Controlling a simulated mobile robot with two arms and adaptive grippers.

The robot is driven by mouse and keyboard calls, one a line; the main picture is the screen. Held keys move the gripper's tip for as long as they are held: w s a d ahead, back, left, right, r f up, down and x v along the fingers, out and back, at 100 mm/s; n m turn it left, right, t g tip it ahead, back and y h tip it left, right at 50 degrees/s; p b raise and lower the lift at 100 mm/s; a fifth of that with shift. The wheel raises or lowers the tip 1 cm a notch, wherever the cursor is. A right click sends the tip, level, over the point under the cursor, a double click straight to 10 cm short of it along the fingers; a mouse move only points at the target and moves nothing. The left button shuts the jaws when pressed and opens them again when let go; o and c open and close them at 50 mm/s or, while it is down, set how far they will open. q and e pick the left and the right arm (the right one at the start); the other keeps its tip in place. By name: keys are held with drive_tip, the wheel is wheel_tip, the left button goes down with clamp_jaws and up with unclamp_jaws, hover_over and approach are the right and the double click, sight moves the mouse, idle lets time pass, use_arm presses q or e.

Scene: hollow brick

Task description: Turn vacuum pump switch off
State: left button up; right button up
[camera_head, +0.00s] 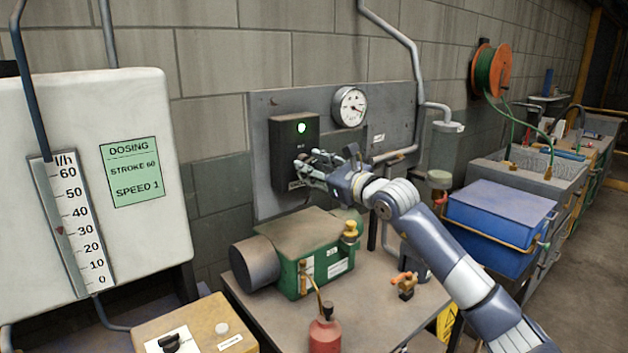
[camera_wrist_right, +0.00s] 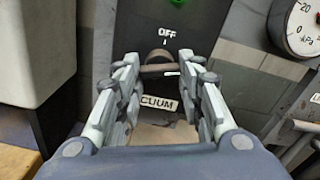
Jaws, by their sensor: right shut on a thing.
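The vacuum pump switch box (camera_head: 283,140) is a dark grey box on the wall panel, with a green lamp (camera_head: 301,127) lit near its top. In the right wrist view its round knob (camera_wrist_right: 160,58) sits under the word OFF, above a partly hidden label ending in "CUUM". My right gripper (camera_head: 312,168) reaches the box from the right. In the right wrist view my right gripper (camera_wrist_right: 158,72) is shut on the knob's bar, one finger at each side. The bar lies roughly crosswise. My left gripper is not in view.
A pressure gauge (camera_head: 350,107) is right of the box. Below stands a green pump (camera_head: 310,255) on a bench, with a red oil can (camera_head: 325,334) in front. A white dosing tank (camera_head: 95,180) is at left, a blue bin (camera_head: 497,222) at right.

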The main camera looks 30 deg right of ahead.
drive_tip(key=n+b, duration=0.6)
drive_tip(key=n, duration=0.4)
drive_tip(key=shift+d+r, duration=0.1)
drive_tip(key=shift+d, duration=0.05)
drive_tip(key=n+b, duration=0.1)
drive_tip(key=n, duration=0.3)
drive_tip(key=shift+r, duration=0.1)
drive_tip(key=shift+n, duration=0.4)
drive_tip(key=o, duration=1.1)
drive_tip(key=shift+c, duration=0.2)
